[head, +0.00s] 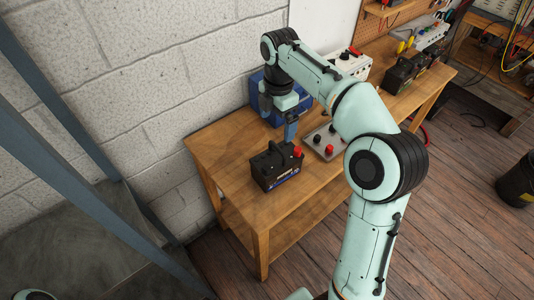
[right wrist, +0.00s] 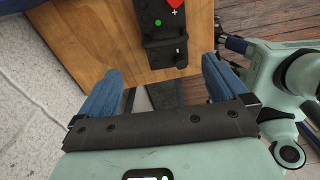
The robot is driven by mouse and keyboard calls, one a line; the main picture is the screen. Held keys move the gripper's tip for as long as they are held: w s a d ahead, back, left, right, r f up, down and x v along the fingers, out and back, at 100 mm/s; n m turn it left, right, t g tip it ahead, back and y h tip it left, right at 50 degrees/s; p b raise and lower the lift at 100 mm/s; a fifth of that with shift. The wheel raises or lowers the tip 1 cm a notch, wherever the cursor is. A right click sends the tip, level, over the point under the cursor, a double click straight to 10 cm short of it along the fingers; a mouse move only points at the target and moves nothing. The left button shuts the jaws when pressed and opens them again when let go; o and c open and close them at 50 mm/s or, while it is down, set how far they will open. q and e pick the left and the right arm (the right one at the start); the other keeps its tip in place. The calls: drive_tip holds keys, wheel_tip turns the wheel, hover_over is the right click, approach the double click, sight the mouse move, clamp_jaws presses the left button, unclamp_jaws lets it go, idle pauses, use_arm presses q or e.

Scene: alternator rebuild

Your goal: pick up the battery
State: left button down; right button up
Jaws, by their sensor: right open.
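The black battery (head: 277,168), with a red terminal cap and a label on its front, stands upright near the left end of the wooden bench. My right gripper (head: 289,132) is just above and behind it in the head view, with its blue fingers pointing down. In the right wrist view the battery's top (right wrist: 160,28), with a red cap and a green dot, shows ahead of the fingers. The right gripper (right wrist: 160,68) is open, its fingers wide apart with nothing between them. My left gripper is not in view.
The wooden bench (head: 222,150) stands along a block wall. A grey box with black and red knobs (head: 324,143) is right of the battery. A blue case (head: 260,98) stands behind, partly hidden by my arm. Further right are a white instrument (head: 347,65) and dark batteries (head: 401,75).

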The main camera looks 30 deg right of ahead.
sight(277, 146)
drive_tip(key=f, duration=0.2)
drive_tip(key=f+b, duration=0.1)
drive_tip(key=f, duration=0.2)
drive_tip(key=s+f, duration=0.1)
drive_tip(key=f, duration=0.1)
drive_tip(key=shift+f, duration=0.15)
drive_tip(key=shift+w+f+b, duration=0.15)
drive_tip(key=shift+f+b, duration=0.15)
drive_tip(key=shift+f, duration=0.2)
wheel_tip(277, 146, down, 5)
drive_tip(key=shift+r+b, duration=0.15)
drive_tip(key=shift+b, duration=0.15)
drive_tip(key=c, duration=1.4)
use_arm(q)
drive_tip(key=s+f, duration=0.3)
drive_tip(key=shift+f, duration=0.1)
use_arm(e)
drive_tip(key=shift+w+r, duration=0.1)
drive_tip(key=shift+r, duration=0.1)
drive_tip(key=c, duration=0.3)
drive_tip(key=shift+r, duration=0.1)
drive_tip(key=shift+c, duration=0.2)
